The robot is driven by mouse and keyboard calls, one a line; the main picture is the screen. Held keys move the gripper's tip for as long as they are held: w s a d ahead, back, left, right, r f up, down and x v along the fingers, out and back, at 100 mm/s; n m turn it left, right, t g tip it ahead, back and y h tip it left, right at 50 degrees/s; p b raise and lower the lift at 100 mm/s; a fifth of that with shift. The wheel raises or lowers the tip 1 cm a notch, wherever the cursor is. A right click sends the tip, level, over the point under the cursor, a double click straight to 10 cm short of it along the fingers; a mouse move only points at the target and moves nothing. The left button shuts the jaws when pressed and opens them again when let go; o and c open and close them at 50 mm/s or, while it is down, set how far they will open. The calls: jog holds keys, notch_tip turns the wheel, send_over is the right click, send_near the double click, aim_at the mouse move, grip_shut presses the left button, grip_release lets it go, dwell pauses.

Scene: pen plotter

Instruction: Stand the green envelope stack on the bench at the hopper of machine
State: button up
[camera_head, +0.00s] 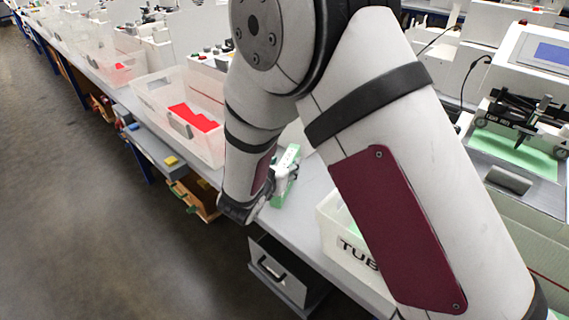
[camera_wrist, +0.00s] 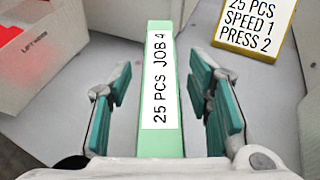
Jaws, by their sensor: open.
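The green envelope stack (camera_wrist: 159,140) shows in the wrist view, with a white label reading "25 PCS JOB 4" along its top. It lies between the teal finger pads of my gripper (camera_wrist: 160,105). The gripper is open, with a gap on both sides of the stack. In the head view the stack (camera_head: 281,180) is a green and white strip on the grey bench (camera_head: 312,185), partly hidden by my arm. A plotter with green paper (camera_head: 515,150) under its pen carriage stands at the right. I cannot tell its hopper.
A white tub marked "TUB" (camera_head: 345,245) stands right of the stack, partly behind my arm. A clear bin with red sheets (camera_head: 155,85) stands to the left. A yellow sign (camera_wrist: 256,22) reads "25 PCS SPEED 1 PRESS 2". An open drawer (camera_head: 280,270) hangs below the bench.

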jog(key=v, duration=1.1)
jog(key=shift+w, duration=0.1)
